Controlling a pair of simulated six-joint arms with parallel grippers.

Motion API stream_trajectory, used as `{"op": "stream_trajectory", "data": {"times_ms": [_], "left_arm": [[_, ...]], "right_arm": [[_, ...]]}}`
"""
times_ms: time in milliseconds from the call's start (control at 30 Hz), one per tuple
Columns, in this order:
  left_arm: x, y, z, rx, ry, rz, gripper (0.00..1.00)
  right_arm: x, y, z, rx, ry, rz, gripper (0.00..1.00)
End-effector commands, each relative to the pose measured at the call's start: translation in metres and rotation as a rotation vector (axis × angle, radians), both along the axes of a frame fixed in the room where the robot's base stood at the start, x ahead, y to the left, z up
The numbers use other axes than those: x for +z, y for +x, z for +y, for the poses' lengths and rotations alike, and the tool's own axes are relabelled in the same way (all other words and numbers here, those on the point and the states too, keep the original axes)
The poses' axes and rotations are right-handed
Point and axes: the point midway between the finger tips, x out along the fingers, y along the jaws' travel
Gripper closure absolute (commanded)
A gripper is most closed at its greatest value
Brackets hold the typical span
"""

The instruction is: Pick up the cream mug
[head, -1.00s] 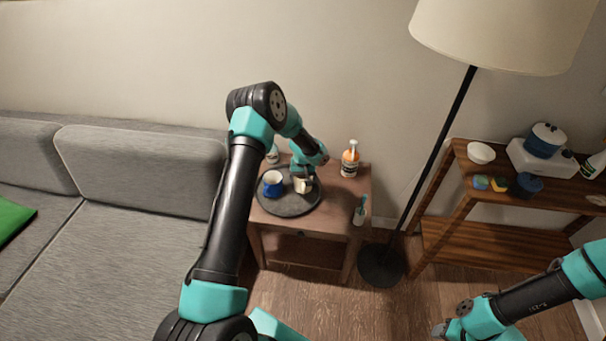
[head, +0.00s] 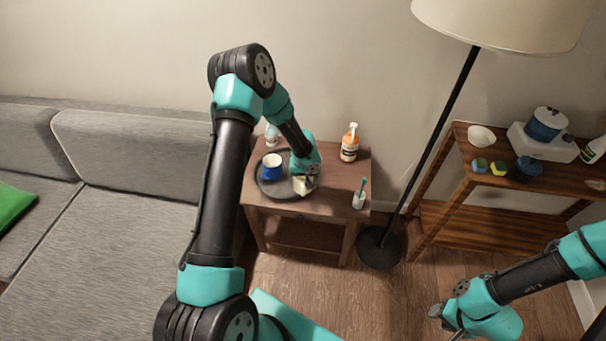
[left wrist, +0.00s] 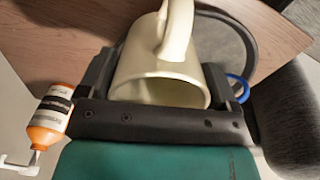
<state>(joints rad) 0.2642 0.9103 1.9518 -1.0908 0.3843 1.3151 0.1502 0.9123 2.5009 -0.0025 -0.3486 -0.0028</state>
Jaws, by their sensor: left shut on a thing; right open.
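The cream mug (head: 301,186) is at the front right of the round dark tray (head: 270,194) on the small wooden table. In the left wrist view the mug (left wrist: 165,65) sits between my left gripper's fingers, its handle toward the camera's top. My left gripper (head: 306,177) is shut on the mug; it also shows in the left wrist view (left wrist: 165,85). Whether the mug is clear of the tray I cannot tell. My right gripper (head: 446,322) is open and empty, low at the right, away from the table.
A blue mug (head: 272,167) stands on the tray, left of the cream mug. An orange-and-white spray bottle (head: 349,146) and a small white cup with a brush (head: 359,199) stand at the table's right. A floor lamp (head: 444,135) and a wooden shelf (head: 465,190) stand further right.

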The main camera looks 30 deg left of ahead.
Motion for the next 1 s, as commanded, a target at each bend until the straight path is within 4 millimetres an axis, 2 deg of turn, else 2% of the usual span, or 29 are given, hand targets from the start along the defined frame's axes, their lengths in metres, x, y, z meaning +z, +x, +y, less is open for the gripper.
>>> {"op": "stream_trajectory", "data": {"times_ms": [400, 1000], "left_arm": [[0.0020, -0.0106, -0.0068, 0.000, -0.001, -0.002, 0.54], [0.0020, -0.0111, -0.0072, 0.000, -0.001, -0.002, 0.54]], "right_arm": [[0.0000, 0.0000, 0.0000, 0.000, 0.000, 0.000, 0.57], [0.0000, 0.0000, 0.0000, 0.000, 0.000, 0.000, 0.57]]}}
